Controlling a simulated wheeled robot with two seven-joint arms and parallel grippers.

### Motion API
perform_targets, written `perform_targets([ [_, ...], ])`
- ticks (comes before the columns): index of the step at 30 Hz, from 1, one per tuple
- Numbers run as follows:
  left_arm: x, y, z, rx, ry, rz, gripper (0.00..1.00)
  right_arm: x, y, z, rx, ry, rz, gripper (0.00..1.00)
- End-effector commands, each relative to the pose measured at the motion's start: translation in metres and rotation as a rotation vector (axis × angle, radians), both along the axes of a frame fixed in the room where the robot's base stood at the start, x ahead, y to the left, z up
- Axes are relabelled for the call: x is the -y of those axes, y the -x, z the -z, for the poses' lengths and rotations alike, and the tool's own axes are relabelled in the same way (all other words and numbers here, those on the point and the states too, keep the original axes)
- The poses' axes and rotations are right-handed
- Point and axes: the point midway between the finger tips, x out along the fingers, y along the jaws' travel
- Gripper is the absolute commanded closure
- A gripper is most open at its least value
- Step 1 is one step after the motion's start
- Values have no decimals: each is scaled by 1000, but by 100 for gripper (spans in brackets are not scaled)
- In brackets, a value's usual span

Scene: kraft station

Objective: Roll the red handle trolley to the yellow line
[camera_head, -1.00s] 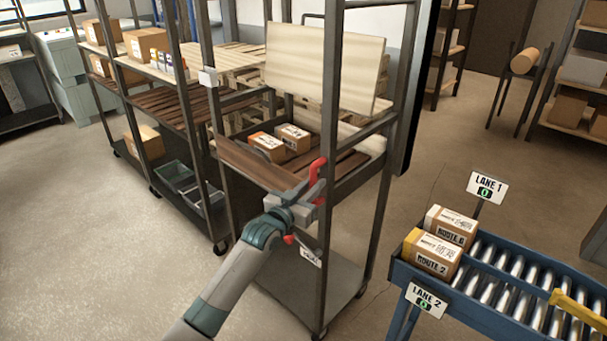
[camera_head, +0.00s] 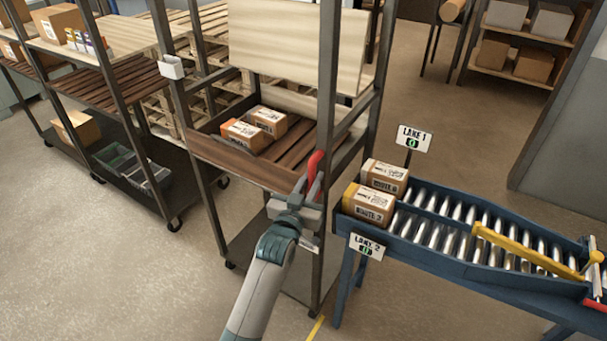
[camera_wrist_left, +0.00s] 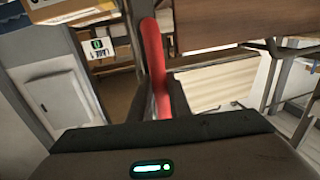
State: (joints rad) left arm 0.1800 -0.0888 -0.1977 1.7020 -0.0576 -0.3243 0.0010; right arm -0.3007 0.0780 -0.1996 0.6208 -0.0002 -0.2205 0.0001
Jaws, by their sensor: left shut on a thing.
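The trolley is a tall dark metal frame (camera_head: 328,100) with a wooden shelf (camera_head: 235,165) and a red handle (camera_head: 314,168) on its near right post. My left gripper (camera_head: 310,190) is shut on the red handle. The handle also shows upright between the fingers in the left wrist view (camera_wrist_left: 155,60). A short piece of the yellow line (camera_head: 316,328) shows on the floor at the bottom edge, close to the trolley's near right foot. The rest of the line is out of view. My right gripper is not in view.
Two cartons (camera_head: 243,134) lie on the trolley's shelf. A blue roller conveyor (camera_head: 400,250) with two boxes (camera_head: 370,204) stands close on the trolley's right. Another rack (camera_head: 110,95) stands at the left. Floor at the lower left (camera_head: 100,270) is clear.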

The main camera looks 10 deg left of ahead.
Motion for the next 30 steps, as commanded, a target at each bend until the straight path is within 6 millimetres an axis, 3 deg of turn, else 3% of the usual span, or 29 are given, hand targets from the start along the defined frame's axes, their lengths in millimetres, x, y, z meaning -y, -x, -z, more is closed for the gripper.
perform_targets([
  [10, 5, 2, 3, -4, 1, 6, 100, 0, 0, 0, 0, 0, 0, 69],
  [11, 5, 2, 3, -4, 1, 6, 78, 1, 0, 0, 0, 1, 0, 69],
  [13, 5, 2, 3, -4, 1, 6, 64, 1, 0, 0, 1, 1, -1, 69],
  [24, 3, 2, 1, -1, 1, 4, 64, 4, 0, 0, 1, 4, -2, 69],
  [30, 1, 14, 3, -1, 1, 4, 64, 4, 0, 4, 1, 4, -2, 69],
])
